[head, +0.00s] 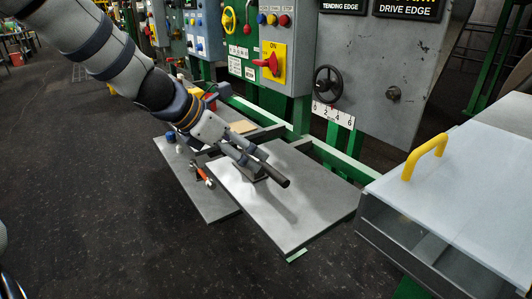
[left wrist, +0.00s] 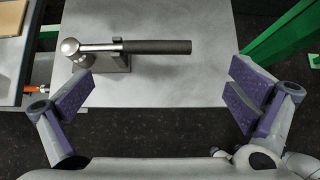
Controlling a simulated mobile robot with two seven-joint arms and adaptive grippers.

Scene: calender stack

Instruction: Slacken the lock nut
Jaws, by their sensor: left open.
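A small dark round fitting (head: 393,93), which may be the lock nut, is on the grey panel under the "DRIVE EDGE" sign; its details are too small to tell. A metal tool with a round head and black grip (left wrist: 155,47) rests on a small stand on the grey table. Its dark grip (head: 272,171) also shows in the head view, partly hidden by my gripper. My left gripper (head: 243,152) is open above the table near the tool. In the left wrist view its purple-padded fingers (left wrist: 163,92) are wide apart, with nothing between them. My right gripper is not in view.
A black handwheel (head: 328,84) stands over a number scale (head: 333,114). The grey table (head: 305,205) has bare room at its front right. A lower shelf (head: 215,205) holds a red-handled tool (head: 204,175). A box with a yellow handle (head: 425,155) stands at right.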

